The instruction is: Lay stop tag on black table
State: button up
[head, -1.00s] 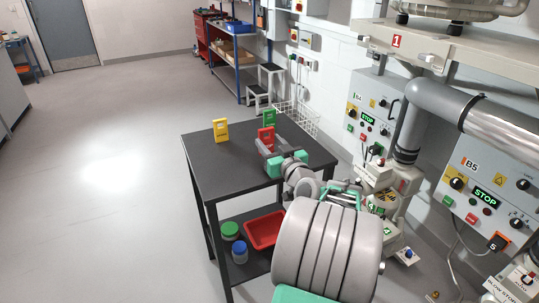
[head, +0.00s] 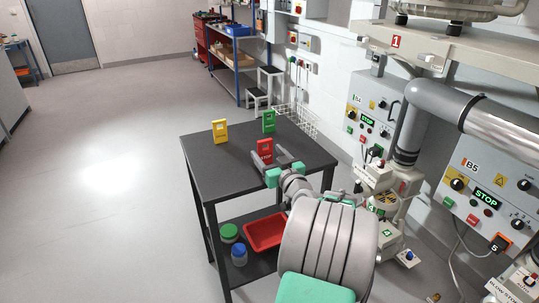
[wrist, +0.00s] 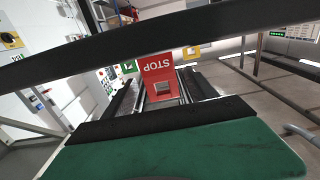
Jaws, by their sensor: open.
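The stop tag is a red tag (head: 265,151) that appears upright on the black table (head: 232,158), near the middle of its top. My gripper (head: 267,159) is open low over the table, with its fingers pointing at the tag from the near right side. In the wrist view the red tag (wrist: 158,76), with STOP upside down, shows between the two fingers (wrist: 160,98). Clear contact between fingers and tag cannot be told. The lower edge of the tag is partly hidden by my gripper.
A yellow tag (head: 220,131) and a green tag (head: 268,121) stand farther back on the table. A red bin (head: 264,232) and jars (head: 229,232) are on the lower shelf. Control panels (head: 470,195) line the right wall. The table's left front is clear.

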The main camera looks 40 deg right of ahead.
jog(key=shift+r, duration=0.2)
jog(key=v, duration=1.2)
